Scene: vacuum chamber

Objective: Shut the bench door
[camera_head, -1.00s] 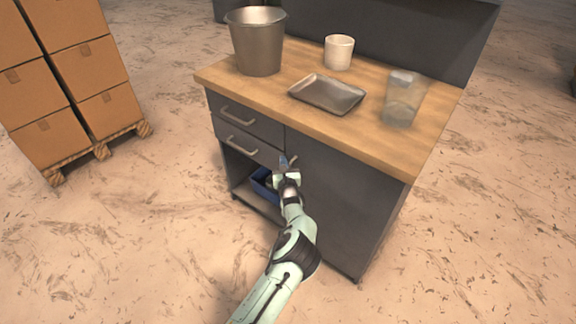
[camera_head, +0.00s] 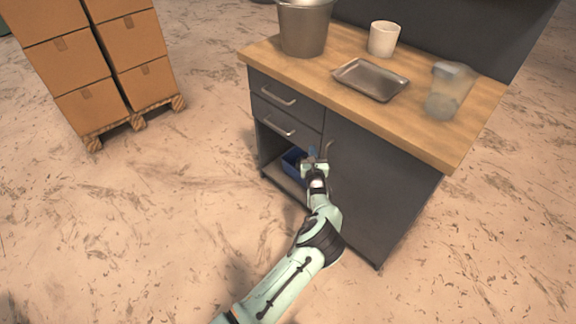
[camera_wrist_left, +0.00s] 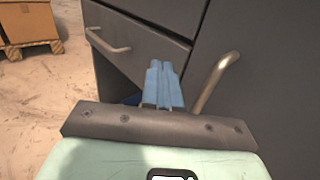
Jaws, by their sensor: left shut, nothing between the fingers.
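The bench door (camera_head: 378,190) is the dark grey panel at the right of the bench front in the head view. It looks flush or nearly flush with the front; I cannot tell whether a small gap is left. Its metal handle (camera_head: 329,151) stands upright at the door's left edge and also shows in the wrist view (camera_wrist_left: 214,84). My left gripper (camera_head: 311,153) is just left of the handle, in front of the open compartment. In the wrist view its blue fingers (camera_wrist_left: 163,72) are together and empty, apart from the handle. My right gripper is not in view.
The wooden bench top (camera_head: 420,120) carries a metal bucket (camera_head: 303,28), a white cup (camera_head: 383,38), a tray (camera_head: 370,79) and a clear container (camera_head: 449,90). Two drawers (camera_head: 287,97) sit above a compartment with a blue bin (camera_head: 292,160). Stacked boxes (camera_head: 100,60) stand left. Floor in front is clear.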

